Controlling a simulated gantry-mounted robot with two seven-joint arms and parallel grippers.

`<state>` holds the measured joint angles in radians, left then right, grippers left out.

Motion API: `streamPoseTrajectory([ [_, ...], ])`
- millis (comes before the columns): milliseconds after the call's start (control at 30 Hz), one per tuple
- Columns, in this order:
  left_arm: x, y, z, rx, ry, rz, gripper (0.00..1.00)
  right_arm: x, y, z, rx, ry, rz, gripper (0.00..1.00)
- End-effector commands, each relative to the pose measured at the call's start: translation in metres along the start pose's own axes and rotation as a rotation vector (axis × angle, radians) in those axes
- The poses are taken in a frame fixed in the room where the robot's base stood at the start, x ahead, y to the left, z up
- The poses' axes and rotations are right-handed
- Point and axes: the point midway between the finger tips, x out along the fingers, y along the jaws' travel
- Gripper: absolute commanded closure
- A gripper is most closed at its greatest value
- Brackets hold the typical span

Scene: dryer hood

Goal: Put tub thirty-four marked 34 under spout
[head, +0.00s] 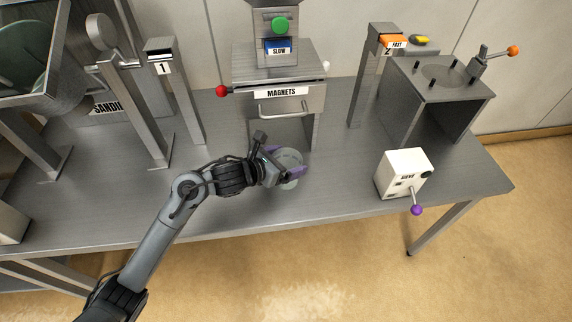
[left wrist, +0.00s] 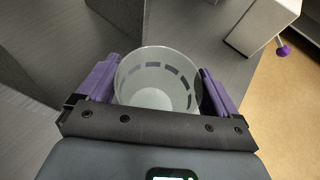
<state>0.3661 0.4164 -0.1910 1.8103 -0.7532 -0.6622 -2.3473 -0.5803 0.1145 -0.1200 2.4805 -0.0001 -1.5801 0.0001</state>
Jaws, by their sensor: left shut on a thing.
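My left gripper (head: 284,163) has its purple fingers on both sides of a pale, translucent round tub (head: 291,157), shut on it. In the left wrist view the tub (left wrist: 156,97) stands between the fingers (left wrist: 160,85), open end facing the camera, looking empty. A ring of dark dashes shows on its wall; no number 34 can be read. The tub is just in front of the steel unit labelled MAGNETS (head: 281,92); I cannot tell whether it touches the table. No spout shows clearly; the unit's underside is mostly hidden. My right gripper is out of view.
The MAGNETS unit has a red-knobbed lever (head: 222,91) and legs on the table (head: 330,185). A post marked 1 (head: 162,69) stands left, a post marked 2 (head: 388,50) right. A white box with a purple-knobbed lever (head: 401,172) is near the front edge. Bare table lies between.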

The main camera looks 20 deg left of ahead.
Motion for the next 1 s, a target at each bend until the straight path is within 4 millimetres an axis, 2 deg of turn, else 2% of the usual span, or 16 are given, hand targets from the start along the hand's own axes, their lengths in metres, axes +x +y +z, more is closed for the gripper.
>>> streamPoseTrajectory([
  [100,0.0043,0.0,-0.0087,-0.001,-0.001,0.0,0.36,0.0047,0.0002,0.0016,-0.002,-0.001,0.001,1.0],
  [567,0.0063,0.0008,-0.0134,0.002,-0.001,0.002,0.36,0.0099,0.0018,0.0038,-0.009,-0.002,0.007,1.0],
  [600,0.0057,0.0006,-0.0119,0.001,-0.001,0.002,0.02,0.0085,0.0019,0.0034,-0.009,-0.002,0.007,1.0],
  [633,0.0056,0.0006,-0.0117,0.001,-0.001,0.002,0.0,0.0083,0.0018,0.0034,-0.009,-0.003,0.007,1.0],
  [1000,0.0027,-0.0003,-0.0058,-0.001,-0.001,0.0,0.0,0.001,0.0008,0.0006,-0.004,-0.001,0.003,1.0],
])
